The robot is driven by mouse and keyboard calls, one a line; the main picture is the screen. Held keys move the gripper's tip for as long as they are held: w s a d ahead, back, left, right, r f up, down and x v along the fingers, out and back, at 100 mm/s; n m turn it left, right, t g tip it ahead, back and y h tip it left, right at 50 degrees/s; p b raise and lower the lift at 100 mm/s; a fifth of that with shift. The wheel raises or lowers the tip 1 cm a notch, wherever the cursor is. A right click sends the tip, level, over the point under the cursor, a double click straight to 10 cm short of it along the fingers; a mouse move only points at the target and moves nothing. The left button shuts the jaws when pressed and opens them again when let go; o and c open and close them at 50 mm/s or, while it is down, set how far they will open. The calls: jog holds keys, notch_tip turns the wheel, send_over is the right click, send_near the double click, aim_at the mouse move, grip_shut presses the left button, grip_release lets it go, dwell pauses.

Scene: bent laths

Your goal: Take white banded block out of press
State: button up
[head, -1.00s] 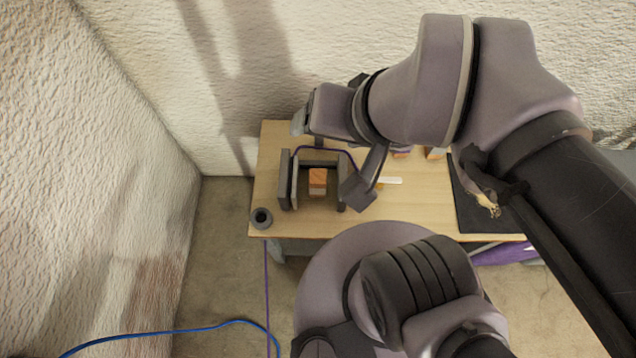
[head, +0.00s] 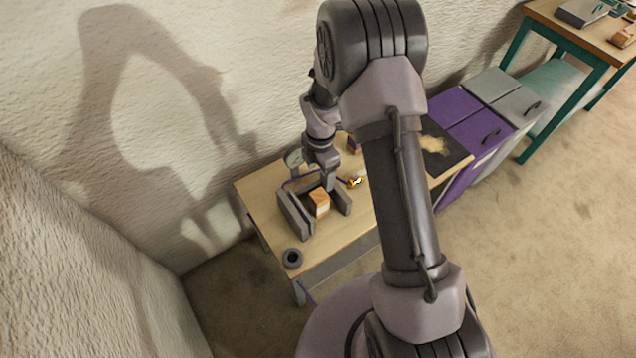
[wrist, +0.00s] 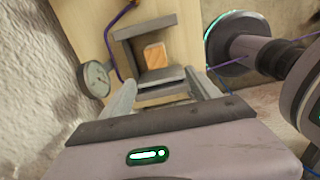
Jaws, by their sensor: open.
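The press (head: 290,213) is a dark grey frame on the light wooden table, also seen in the wrist view (wrist: 128,50). An orange wooden block (head: 319,200) with a paler front side sits between its plates; it also shows in the wrist view (wrist: 155,56). I cannot clearly make out a white band. My gripper (wrist: 160,92) is open and empty, with its two fingers spread on the near side of the press. The block appears beyond the fingertips, apart from them. In the head view my wrist is just behind the press, and the fingers are mostly hidden.
A round gauge (wrist: 96,79) stands beside the press, with a purple hose near it. A dark ring (head: 292,258) lies at the table's front corner. A small orange-and-white item (head: 355,181) lies right of the press. Purple and grey cabinets (head: 480,130) stand to the right.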

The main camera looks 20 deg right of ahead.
aim_at(321, 196)
jog(key=f+b, duration=0.1)
jog(key=f, duration=0.3)
jog(key=f+b, duration=0.1)
jog(key=f, duration=0.3)
jog(key=f+b, duration=0.2)
jog(key=f, duration=0.2)
jog(key=shift+w+d+f, duration=0.25)
jog(key=shift+f, duration=0.1)
jog(key=f+b, duration=0.1)
jog(key=f, duration=0.1)
jog(key=f+b, duration=0.1)
jog(key=f, duration=0.2)
jog(key=shift+w+a+f+b, duration=0.2)
jog(key=shift+w+f+b, duration=0.1)
jog(key=shift+b, duration=0.1)
jog(key=shift+r, duration=0.2)
jog(key=shift+c, duration=0.4)
grip_shut()
